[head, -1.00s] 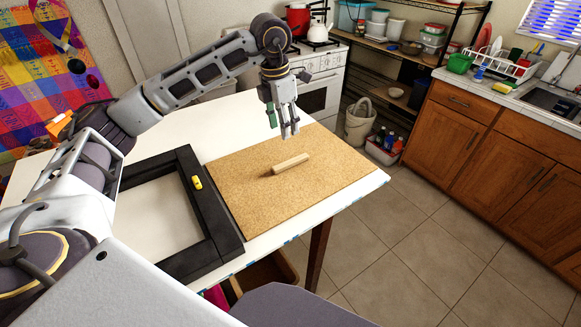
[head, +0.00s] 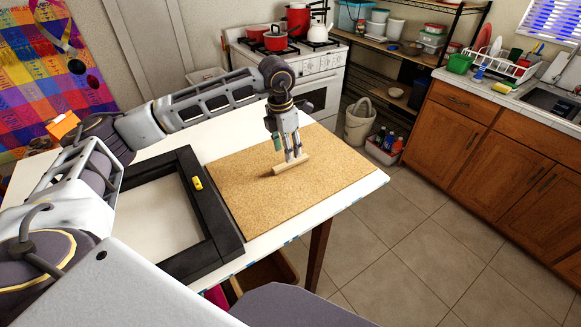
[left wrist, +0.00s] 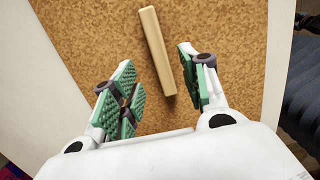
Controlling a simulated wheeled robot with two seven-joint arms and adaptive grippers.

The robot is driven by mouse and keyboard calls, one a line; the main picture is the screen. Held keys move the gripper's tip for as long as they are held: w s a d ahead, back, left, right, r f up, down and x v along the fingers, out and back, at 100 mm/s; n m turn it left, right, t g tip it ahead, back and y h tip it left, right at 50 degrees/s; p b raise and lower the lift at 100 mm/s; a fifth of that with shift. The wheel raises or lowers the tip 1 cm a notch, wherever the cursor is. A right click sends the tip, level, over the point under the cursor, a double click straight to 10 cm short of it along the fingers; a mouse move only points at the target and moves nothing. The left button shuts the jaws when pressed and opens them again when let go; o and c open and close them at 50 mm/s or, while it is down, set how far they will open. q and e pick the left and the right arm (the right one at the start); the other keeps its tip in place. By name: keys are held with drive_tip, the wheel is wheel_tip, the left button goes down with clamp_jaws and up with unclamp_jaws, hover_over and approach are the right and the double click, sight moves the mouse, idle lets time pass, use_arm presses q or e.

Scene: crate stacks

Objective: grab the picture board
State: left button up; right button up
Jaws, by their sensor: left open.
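The picture board (head: 320,190) is a flat brown cork-like sheet lying on the white table. A pale wooden bar (head: 290,164) rests on it like a handle. In the left wrist view, the bar (left wrist: 157,50) and the board (left wrist: 220,30) show from above. My left gripper (head: 294,158) is just above the bar in the head view. In the left wrist view, the left gripper (left wrist: 163,92) is open, with green pads on either side of the bar's near end and gaps at both sides. My right gripper is not in view.
A black frame (head: 225,232) lies beside the board on the table, with a small yellow toy car (head: 197,183) on its edge. The white table (head: 348,200) ends just past the board. A stove (head: 325,85) stands behind, and wooden cabinets (head: 455,125) stand to the right.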

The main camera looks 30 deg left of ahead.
sight(291, 165)
use_arm(q)
drive_tip(key=shift+f, duration=0.15)
drive_tip(key=shift+w+d+f+p, duration=0.1)
drive_tip(key=shift+w+f+p, duration=0.05)
drive_tip(key=shift+f, duration=0.65)
drive_tip(key=shift+w+d+f+p, duration=0.1)
drive_tip(key=shift+f, duration=0.75)
drive_tip(key=shift+w+d+f+p, duration=0.1)
drive_tip(key=shift+w+f+p, duration=0.05)
drive_tip(key=shift+f, duration=0.65)
drive_tip(key=shift+c, duration=0.4)
clamp_jaws()
